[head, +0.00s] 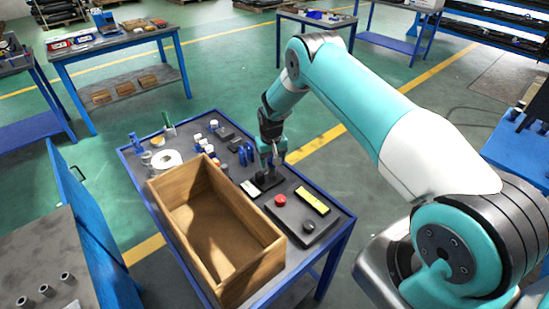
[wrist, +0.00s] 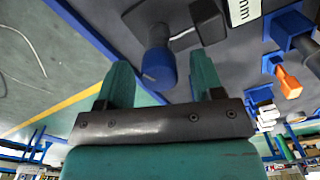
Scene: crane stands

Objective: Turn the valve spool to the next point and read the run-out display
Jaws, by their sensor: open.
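My gripper (head: 270,166) hangs over the workbench, low above a small dark stand (head: 268,182). In the wrist view its two teal fingers are apart. A dark rod with a blue cylindrical end (wrist: 160,68) shows in the gap between them; I cannot tell whether a finger touches it. This may be the valve spool, but its body is mostly hidden. A white label or display face with "mm" on it (wrist: 243,10) is at the top of the wrist view; no number is legible. It may be the pale patch (head: 250,188) beside the stand in the head view.
An open wooden crate (head: 183,183) fills the bench's left front. A dark panel with a red button (head: 280,201), a yellow strip (head: 312,200) and a black knob (head: 308,227) lies right. Small bottles, blue parts and a white roll (head: 167,160) stand behind. An orange piece (wrist: 289,83) is nearby.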

